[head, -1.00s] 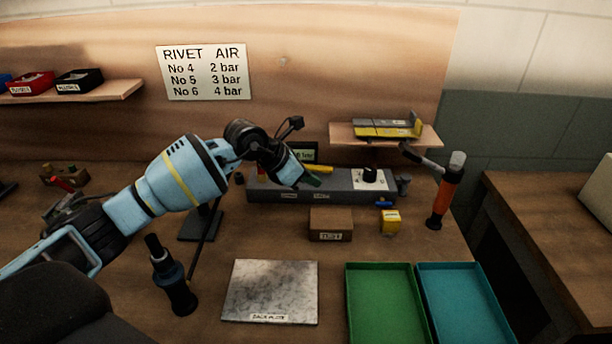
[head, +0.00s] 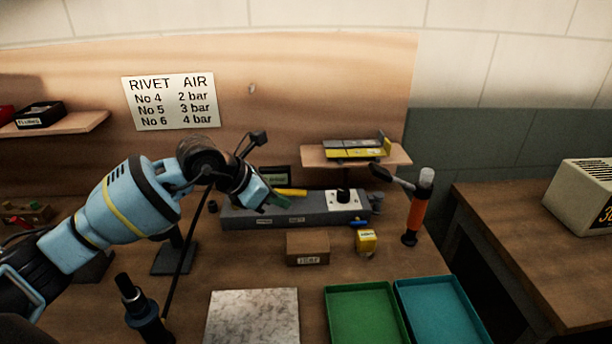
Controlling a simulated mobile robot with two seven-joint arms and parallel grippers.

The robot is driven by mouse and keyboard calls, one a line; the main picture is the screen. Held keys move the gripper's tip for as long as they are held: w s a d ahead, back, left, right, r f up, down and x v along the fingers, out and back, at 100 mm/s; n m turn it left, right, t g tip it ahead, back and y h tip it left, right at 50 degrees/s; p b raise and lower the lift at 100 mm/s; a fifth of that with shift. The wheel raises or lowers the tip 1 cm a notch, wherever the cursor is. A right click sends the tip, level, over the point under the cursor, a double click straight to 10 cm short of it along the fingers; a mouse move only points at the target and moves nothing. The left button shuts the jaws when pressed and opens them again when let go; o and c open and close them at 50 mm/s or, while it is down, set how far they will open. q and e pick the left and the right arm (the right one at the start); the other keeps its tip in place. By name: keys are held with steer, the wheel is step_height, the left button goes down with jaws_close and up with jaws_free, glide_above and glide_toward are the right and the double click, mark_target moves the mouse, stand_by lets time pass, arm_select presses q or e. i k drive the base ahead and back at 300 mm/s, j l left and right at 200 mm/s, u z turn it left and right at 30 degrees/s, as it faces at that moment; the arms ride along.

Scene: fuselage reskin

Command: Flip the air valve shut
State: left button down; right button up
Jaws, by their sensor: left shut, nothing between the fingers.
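A long grey air unit (head: 315,210) lies at the back of the bench. A yellow lever (head: 291,192) lies roughly level along its top edge and looks like the air valve's handle. A black knob (head: 343,195) stands on a white plate at the unit's right end. My left gripper (head: 270,204) is shut and empty, in front of the unit's left part, just left of and below the lever. Contact with the lever cannot be told. The gripper hides part of the unit. My right gripper is out of view.
A small dark display (head: 275,176) stands behind the lever. A brown box (head: 307,248), a yellow block (head: 366,240) and an orange-handled tool (head: 415,212) stand nearby. A pale plate (head: 252,318), a green tray (head: 364,320) and a teal tray (head: 440,312) lie in front.

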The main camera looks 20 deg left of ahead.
mark_target(284, 193)
steer(key=k, duration=1)
